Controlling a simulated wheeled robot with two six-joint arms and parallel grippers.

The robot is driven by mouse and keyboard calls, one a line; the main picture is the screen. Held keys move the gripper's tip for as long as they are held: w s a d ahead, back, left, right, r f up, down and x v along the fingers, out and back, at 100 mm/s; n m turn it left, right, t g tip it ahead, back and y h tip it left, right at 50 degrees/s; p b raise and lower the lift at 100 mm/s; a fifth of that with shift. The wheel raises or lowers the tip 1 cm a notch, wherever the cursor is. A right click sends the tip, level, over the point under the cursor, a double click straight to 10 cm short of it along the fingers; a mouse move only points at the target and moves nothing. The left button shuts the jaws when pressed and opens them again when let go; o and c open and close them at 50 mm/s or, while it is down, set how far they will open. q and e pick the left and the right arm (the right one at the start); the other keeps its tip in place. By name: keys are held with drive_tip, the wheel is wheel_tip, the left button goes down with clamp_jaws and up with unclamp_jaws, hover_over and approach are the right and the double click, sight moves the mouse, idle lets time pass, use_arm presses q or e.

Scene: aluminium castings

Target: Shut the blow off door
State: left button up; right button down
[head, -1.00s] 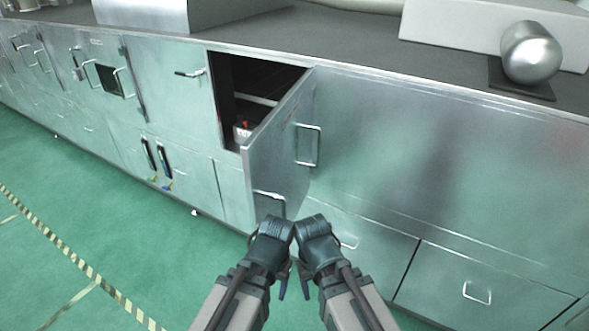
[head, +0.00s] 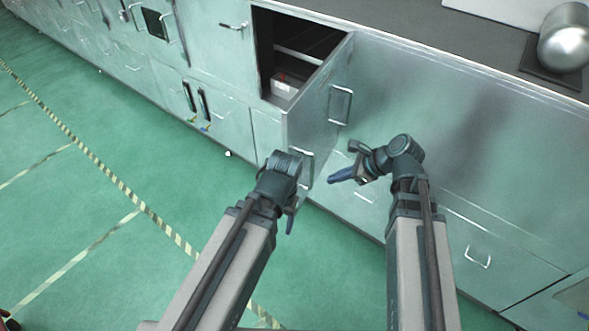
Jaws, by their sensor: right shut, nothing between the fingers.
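The blow off door (head: 312,122) is a grey metal cabinet door that stands swung outward. The dark cabinet opening (head: 275,50) shows behind it. A bar handle (head: 340,104) is on the door's right face. My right gripper (head: 334,179) is shut and empty, pointing left, just to the right of the door's lower part. I cannot tell whether it touches the door. My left gripper (head: 290,226) points downward in front of the door's lower edge. Its fingers show edge-on, so its opening is unclear.
A drawer handle (head: 477,257) sticks out at lower right. A metal cylinder (head: 566,38) stands on the dark countertop.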

drive_tip(key=w+a+f+m+b, duration=0.1)
drive_tip(key=w+a+f+b, duration=0.4)
drive_tip(key=a+b, duration=0.2)
drive_tip(key=shift+w+a+f+m, duration=0.15)
drive_tip(key=shift+a+f+m, duration=0.15)
drive_tip(key=shift+a, duration=1.05)
drive_tip(key=shift+t, duration=0.3)
